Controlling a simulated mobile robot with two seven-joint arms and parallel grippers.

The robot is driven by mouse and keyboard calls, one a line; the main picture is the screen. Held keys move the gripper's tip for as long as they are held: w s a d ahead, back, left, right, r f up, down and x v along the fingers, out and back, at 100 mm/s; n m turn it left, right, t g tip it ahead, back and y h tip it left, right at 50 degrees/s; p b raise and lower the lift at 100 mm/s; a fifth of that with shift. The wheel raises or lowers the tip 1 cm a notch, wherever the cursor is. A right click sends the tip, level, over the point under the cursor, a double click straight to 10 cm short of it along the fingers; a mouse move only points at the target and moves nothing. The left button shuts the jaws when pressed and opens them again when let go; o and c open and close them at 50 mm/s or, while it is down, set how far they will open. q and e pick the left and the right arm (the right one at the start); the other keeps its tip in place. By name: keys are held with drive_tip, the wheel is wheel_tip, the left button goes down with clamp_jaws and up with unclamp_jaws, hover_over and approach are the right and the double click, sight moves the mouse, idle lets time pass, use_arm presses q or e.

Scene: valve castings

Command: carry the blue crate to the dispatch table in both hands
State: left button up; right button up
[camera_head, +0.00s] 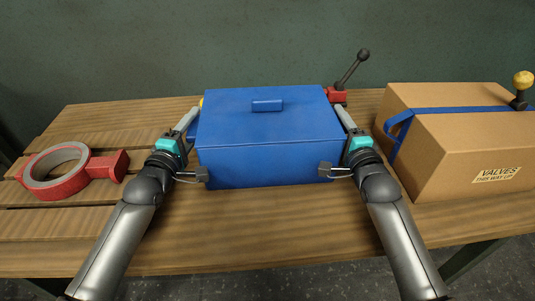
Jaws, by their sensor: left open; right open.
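The blue crate (268,158), with a closed lid and a small raised grip on top, sits upright on the slatted wooden table (270,225). My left gripper (188,120) is open at the crate's left side, beside a blue handle (193,131) that partly shows there. My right gripper (346,118) is open close against the crate's right side. Any handle on that side is hidden. I cannot tell whether either gripper's fingers touch the crate.
A cardboard box (430,160) marked VALVES, with a blue strap, stands at the right. A lever with a yellow knob (522,80) is behind it. A red casting with a black lever (352,70) is behind the crate. A red ring-shaped casting (60,187) lies at the left.

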use_arm(q)
drive_tip(key=v, duration=1.1)
drive_tip(key=shift+s+a, duration=0.15)
drive_tip(key=shift+s, duration=0.25)
use_arm(e)
drive_tip(key=s, duration=0.4)
drive_tip(key=s+d, duration=0.1)
drive_tip(key=s, duration=0.7)
drive_tip(key=shift+d, duration=0.35)
use_arm(q)
drive_tip(key=shift+r, duration=0.1)
use_arm(e)
drive_tip(key=shift+r, duration=0.1)
